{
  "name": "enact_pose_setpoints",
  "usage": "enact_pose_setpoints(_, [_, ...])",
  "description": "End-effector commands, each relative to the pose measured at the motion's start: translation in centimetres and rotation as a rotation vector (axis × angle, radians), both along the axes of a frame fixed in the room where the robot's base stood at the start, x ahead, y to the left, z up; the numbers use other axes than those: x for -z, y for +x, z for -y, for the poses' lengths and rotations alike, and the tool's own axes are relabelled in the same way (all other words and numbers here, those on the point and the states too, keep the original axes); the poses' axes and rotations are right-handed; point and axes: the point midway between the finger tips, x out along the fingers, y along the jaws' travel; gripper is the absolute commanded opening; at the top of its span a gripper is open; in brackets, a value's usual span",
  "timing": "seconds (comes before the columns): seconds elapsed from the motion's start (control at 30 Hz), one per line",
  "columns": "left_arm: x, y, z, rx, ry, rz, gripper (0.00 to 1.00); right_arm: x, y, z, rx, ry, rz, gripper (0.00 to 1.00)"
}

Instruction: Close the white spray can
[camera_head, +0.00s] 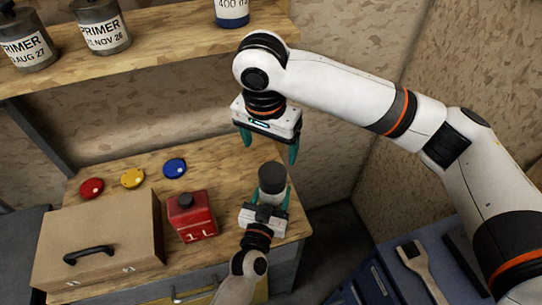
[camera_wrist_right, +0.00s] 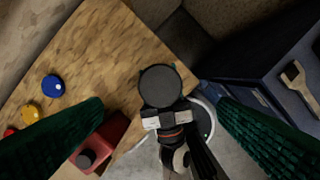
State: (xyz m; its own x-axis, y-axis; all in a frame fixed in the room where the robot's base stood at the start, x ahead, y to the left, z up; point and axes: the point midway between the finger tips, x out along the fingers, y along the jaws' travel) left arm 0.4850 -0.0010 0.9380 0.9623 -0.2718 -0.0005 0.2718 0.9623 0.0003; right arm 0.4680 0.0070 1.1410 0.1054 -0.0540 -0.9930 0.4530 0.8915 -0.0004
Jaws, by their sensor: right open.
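The white spray can (camera_head: 271,198) stands upright with a dark cap (camera_head: 272,176) over its top. The dark cap shows from above as a round disc in the right wrist view (camera_wrist_right: 160,87), hiding most of the can. My left gripper (camera_head: 270,200) reaches in from the bottom of the head view, with its teal fingers closed around the can's body. My right gripper (camera_head: 270,147) is open and empty, pointing down above the cap. Its two dark green fingers lie well apart on either side of the cap in the wrist view.
A red 1 L canister (camera_head: 198,225) and a cardboard case (camera_head: 100,240) with a black handle stand left on the wooden worktop (camera_head: 130,168). Red, yellow and blue round lids (camera_head: 175,168) lie behind. A shelf (camera_head: 150,40) with primer cans is above. A blue cabinet (camera_head: 400,262) stands right.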

Motion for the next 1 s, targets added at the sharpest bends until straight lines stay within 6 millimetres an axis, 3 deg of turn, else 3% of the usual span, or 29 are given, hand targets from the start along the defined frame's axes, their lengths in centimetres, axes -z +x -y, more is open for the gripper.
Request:
enact_pose_setpoints(0.13, [-0.08, 0.02, -0.01, -0.001, -0.001, 0.002, 0.17, -1.19, -0.13, -0.06, -0.001, -0.001, 0.001, 0.82])
enact_pose_setpoints(0.43, [-0.09, 0.02, 0.0, -0.001, -0.001, 0.002, 0.17, -1.4, -0.15, -0.04, 0.0, 0.0, 0.0, 0.82])
enact_pose_setpoints(0.47, [-0.09, 0.02, 0.0, -0.001, -0.001, 0.002, 0.62, -1.39, -0.15, -0.04, 0.0, 0.0, 0.0, 0.82])
enact_pose_setpoints(0.6, [-0.07, 0.02, 0.0, 0.0, 0.0, 0.001, 0.84, -1.37, -0.15, -0.05, 0.0, 0.0, 0.0, 0.82])
enact_pose_setpoints(1.0, [0.15, -0.95, -0.26, 0.0, 0.0, -0.001, 0.84, -1.16, -0.14, -0.05, 0.0, 0.0, 0.0, 0.82])
